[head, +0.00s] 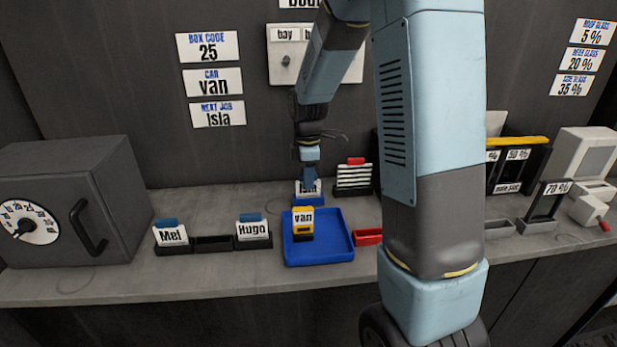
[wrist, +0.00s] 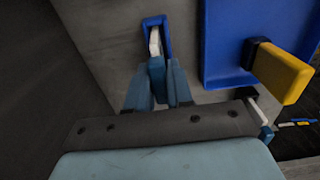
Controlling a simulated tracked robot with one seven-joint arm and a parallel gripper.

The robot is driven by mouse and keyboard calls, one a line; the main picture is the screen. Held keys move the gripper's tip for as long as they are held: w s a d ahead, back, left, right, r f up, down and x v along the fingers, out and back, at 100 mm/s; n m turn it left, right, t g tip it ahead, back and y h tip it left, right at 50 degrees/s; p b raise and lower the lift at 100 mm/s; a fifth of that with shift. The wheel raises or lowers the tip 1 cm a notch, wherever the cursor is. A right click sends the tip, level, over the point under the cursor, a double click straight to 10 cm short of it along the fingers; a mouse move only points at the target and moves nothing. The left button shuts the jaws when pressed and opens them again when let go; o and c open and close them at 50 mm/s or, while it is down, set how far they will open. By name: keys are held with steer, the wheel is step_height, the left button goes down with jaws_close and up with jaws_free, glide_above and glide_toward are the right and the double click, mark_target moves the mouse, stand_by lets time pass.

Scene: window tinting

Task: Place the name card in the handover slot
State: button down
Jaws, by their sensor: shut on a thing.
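My gripper (head: 308,178) points down at the back of the bench and is shut on a white name card (head: 308,189). Only part of the card's black lettering shows, so I cannot read the name for sure. The blue handover slot (head: 315,201) is directly at the card's lower edge. In the wrist view, my gripper (wrist: 157,77) grips the card's blue tab, and the white card (wrist: 154,41) lies within the outline of the blue slot (wrist: 146,21). I cannot tell whether the card's lower edge touches the slot's floor.
A blue tray (head: 335,257) holding a yellow "van" block (head: 303,223) stands in front of the slot. Card stands with Mel (head: 171,235) and Hugo (head: 252,229) are to the left, with an empty black holder (head: 213,244) between. A rack of stacked cards (head: 354,177) stands close right.

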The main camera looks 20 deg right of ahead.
steer(key=c, duration=1)
jaws_free()
step_height(320, 180, up, 11)
steer(key=shift+s+d+r+m+t, duration=0.1)
steer(key=shift+s+r+m+t, duration=1.15)
steer(key=shift+s+m, duration=2.25)
steer(key=shift+s+a+r+m+t, duration=0.1)
steer(key=shift+s+r+m+t, duration=0.5)
steer(key=shift+s+r+m, duration=2.9)
steer(key=shift+s+d+f+m+t, duration=0.15)
steer(key=shift+s+m+t, duration=0.8)
steer(key=shift+s, duration=5.1)
